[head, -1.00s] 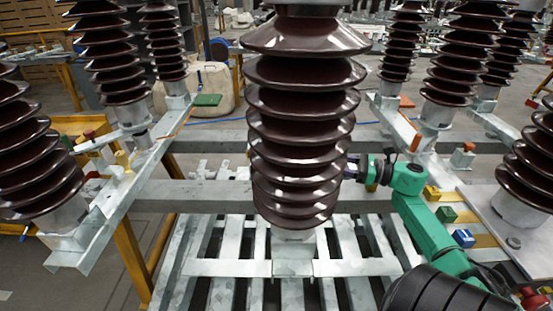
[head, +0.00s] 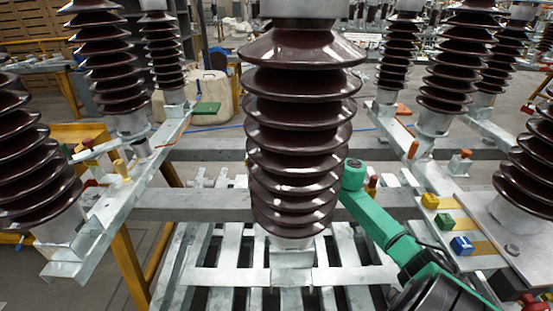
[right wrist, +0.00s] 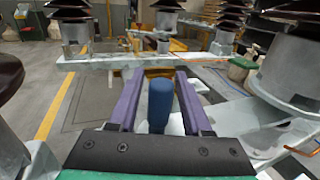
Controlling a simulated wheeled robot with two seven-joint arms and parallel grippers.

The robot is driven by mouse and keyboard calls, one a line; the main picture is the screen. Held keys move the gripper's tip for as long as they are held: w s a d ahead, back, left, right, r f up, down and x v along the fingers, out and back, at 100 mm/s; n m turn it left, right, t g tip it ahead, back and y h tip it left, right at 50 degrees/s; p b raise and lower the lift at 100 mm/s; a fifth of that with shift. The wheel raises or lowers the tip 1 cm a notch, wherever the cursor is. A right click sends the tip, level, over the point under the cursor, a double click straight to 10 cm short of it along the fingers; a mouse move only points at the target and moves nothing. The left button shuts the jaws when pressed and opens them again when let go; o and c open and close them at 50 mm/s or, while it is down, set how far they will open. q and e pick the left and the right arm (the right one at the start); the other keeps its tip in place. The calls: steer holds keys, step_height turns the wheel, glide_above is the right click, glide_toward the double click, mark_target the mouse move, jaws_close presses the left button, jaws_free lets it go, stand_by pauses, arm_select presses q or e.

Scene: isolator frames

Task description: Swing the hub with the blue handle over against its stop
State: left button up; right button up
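The blue handle (right wrist: 160,105) stands upright in the right wrist view, between the two purple fingers of my right gripper (right wrist: 162,78). The fingers are apart, with a gap showing on each side of the handle, so I see no grip on it. The hub under the handle is mostly hidden by the gripper, and its stop cannot be made out. In the head view my green right arm (head: 385,222) reaches in from the lower right, and its gripper is hidden behind the central brown insulator (head: 298,150). My left gripper is not in view.
Galvanized beams (head: 190,205) cross the frame, with a slatted base (head: 205,265) below. Brown ribbed insulators (head: 25,165) stand on both sides. An orange handle (head: 412,150) stands near my right arm.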

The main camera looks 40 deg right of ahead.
jaws_close()
stand_by(1.2)
